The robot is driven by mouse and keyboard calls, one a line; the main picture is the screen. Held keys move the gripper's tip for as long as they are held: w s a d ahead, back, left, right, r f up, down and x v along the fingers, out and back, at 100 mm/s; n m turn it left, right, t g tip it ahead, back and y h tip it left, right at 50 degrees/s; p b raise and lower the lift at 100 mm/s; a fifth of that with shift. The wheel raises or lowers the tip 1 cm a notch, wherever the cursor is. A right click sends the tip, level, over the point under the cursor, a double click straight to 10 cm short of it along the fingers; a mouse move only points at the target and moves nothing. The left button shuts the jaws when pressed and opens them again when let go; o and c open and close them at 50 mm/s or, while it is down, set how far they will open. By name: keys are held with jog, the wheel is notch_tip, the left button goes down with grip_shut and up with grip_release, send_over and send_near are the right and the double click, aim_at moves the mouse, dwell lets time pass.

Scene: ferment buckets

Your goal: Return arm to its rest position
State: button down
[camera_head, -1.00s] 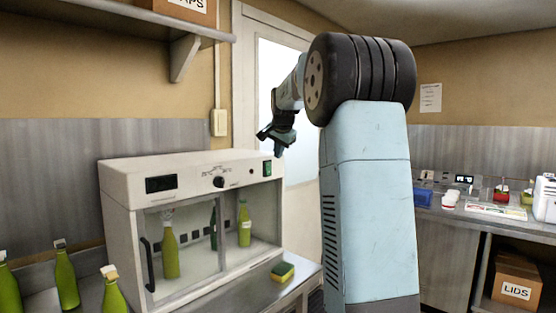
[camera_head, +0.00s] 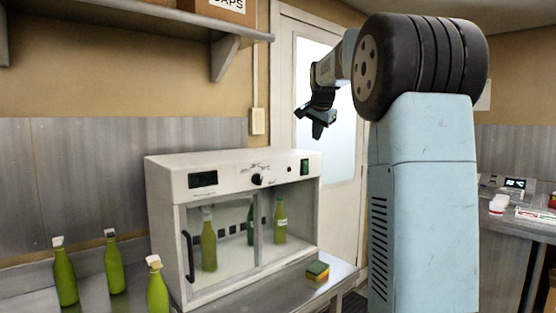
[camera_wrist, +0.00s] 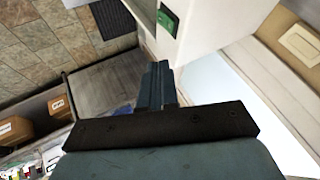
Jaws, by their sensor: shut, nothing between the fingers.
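My gripper (camera_head: 314,120) is up in the air in front of the white door, above the right end of the white cabinet (camera_head: 172,180). It points down and left and holds nothing. In the wrist view my gripper (camera_wrist: 156,82) shows its fingers closed together, with the cabinet's green switch (camera_wrist: 167,20) just above them in the picture. My arm is raised and bent on its light blue column, apart from the cabinet.
Green bottles (camera_head: 115,268) stand on the bench at the left, and others (camera_head: 209,246) are inside the glass-fronted cabinet. A sponge (camera_head: 317,271) lies at the bench's right end. A shelf (camera_head: 150,18) hangs above. The door (camera_head: 345,190) is behind my arm.

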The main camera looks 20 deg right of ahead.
jog(key=s+a+f+n, duration=0.2)
jog(key=s+a+n, duration=0.1)
jog(key=s+a, duration=0.55)
jog(key=s+a+f+n, duration=0.3)
jog(key=s+f, duration=0.4)
jog(key=s, duration=0.3)
jog(key=s+a+f+n+g+y, duration=0.1)
jog(key=s+a+f+n, duration=0.2)
jog(key=s+f, duration=0.3)
jog(key=s+a+f+n+y, duration=0.1)
jog(key=s+a+f+n, duration=0.2)
jog(key=s, duration=1.1)
notch_tip(320, 180, down, 5)
jog(key=a, duration=0.2)
jog(key=shift+s+a+r+g, duration=0.15)
jog(key=shift+s+a+g, duration=0.15)
jog(key=shift+s, duration=0.1)
